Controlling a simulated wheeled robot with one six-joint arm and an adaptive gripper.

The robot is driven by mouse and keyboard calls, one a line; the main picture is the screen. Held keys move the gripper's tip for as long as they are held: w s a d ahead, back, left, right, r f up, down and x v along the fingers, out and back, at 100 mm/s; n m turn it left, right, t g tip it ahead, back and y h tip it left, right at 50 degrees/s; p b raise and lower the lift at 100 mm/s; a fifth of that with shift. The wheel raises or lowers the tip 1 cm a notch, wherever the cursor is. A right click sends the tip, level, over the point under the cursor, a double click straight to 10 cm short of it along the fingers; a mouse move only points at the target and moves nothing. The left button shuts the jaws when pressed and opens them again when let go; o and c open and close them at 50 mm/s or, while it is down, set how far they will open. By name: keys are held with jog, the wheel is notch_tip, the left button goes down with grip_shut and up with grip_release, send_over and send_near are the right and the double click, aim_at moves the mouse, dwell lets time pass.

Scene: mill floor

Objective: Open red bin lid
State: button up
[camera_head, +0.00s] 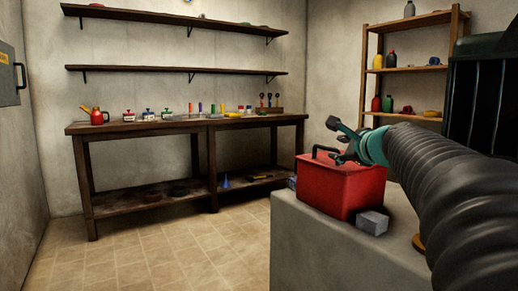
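The red bin (345,190) stands upright on a grey block at the right. Its lid is closed and carries a dark handle (318,151) on top, at the left. My gripper (336,142) is just above the lid, close to the handle. Its fingers look spread apart, one up and to the left, the other low by the lid. I see nothing between them. The arm hides part of the bin's right side, and I cannot tell whether the lower finger touches the lid or handle.
A small grey block (373,222) lies in front of the bin on the grey pedestal (310,245). A wooden workbench (180,125) with tools and cans stands along the back wall. A shelf unit (415,70) with bottles is behind at right. The tiled floor at left is clear.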

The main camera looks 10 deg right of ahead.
aim_at(329, 148)
jog(key=x, duration=0.8)
jog(key=shift+w+a, duration=0.1)
jog(key=shift+w, duration=0.05)
grip_shut()
